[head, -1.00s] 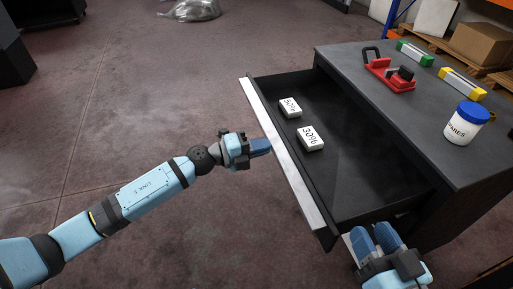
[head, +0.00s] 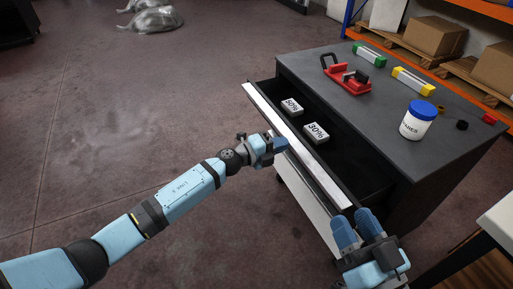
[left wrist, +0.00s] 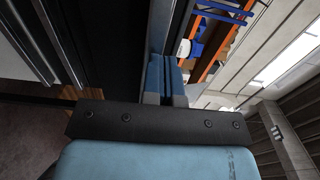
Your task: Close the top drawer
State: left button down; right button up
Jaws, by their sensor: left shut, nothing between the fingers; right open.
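The top drawer (head: 345,160) of the dark cabinet (head: 392,115) is partly open, with a pale front edge (head: 297,143). Two white blocks lie inside it, one marked 50% (head: 292,107) and one marked 30% (head: 316,132). My left gripper (head: 278,145) is shut and empty, with its fingertips at the drawer front near its middle. In the left wrist view its blue fingers (left wrist: 164,75) are together beside a dark panel. My right gripper (head: 357,228) is open near the drawer's near front corner; I cannot tell whether it touches.
On the cabinet top are a red clamp-like tool (head: 347,78), a green-ended item (head: 369,54), a yellow-ended item (head: 411,82) and a blue-lidded white jar (head: 417,121). Orange shelving with boxes (head: 434,36) stands behind.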

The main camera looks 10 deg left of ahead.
pick_arm(q)
jog(key=b+x, duration=0.1)
jog(key=x, duration=1)
jog(key=shift+a+f+b, duration=0.1)
jog(key=shift+b, duration=0.3)
jog(key=shift+w+d, duration=0.35)
jog(key=shift+d, duration=0.2)
jog(key=shift+w+r, duration=0.1)
jog(key=shift+r, duration=0.15)
pick_arm(e)
jog(key=f, duration=0.1)
jog(key=f+g, duration=0.1)
jog(key=shift+a+f, duration=0.3)
jog(key=shift+f, duration=0.05)
